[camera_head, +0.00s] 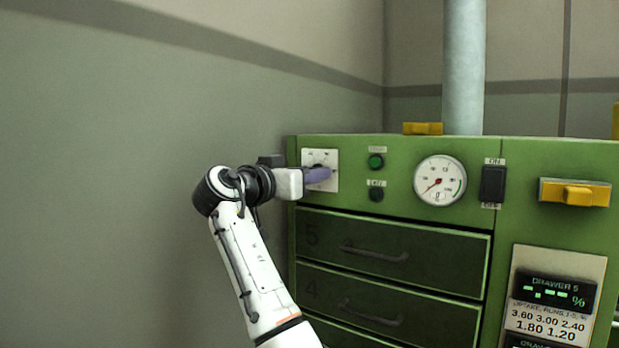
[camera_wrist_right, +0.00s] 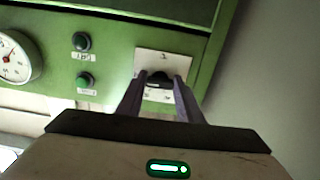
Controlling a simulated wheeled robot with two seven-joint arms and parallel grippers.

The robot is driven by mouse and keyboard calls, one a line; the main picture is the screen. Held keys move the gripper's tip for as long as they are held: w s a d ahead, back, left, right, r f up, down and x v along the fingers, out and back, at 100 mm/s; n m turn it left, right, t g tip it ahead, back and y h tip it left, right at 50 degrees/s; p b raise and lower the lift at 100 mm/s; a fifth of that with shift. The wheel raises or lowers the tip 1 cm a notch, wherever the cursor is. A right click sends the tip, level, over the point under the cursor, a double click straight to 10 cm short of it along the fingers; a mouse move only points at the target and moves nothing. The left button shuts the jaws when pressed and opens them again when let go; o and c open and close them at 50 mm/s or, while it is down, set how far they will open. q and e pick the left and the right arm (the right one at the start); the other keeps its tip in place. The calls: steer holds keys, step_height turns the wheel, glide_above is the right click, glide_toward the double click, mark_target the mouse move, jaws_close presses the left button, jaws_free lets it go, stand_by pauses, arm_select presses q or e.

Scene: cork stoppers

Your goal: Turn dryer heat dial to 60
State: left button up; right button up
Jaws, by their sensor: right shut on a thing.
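The heat dial is a dark knob (camera_wrist_right: 158,77) on a white scale plate (camera_head: 310,155) at the upper left of the green dryer (camera_head: 400,222). The plate also shows in the right wrist view (camera_wrist_right: 176,62), where the picture is turned over. My right gripper (camera_head: 326,175) reaches the plate from the left, and its purple-grey fingers are shut on the knob, one on each side, in the right wrist view (camera_wrist_right: 160,82). The gripper hides the knob in the head view. The scale marks and the dial's setting are too small to read. My left gripper is not in view.
Right of the dial are a green button (camera_head: 376,161), a dark button (camera_head: 376,194), a round gauge (camera_head: 440,181) and a black switch (camera_head: 493,184). Drawers with handles (camera_head: 375,252) lie below. A yellow handle (camera_head: 575,193) is at right. The wall (camera_head: 120,180) stands left.

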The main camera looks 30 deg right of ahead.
stand_by(0.6)
steer(key=o, duration=1.1)
steer(key=b+v, duration=0.1)
steer(key=v, duration=0.9)
steer(key=shift+a, duration=0.15)
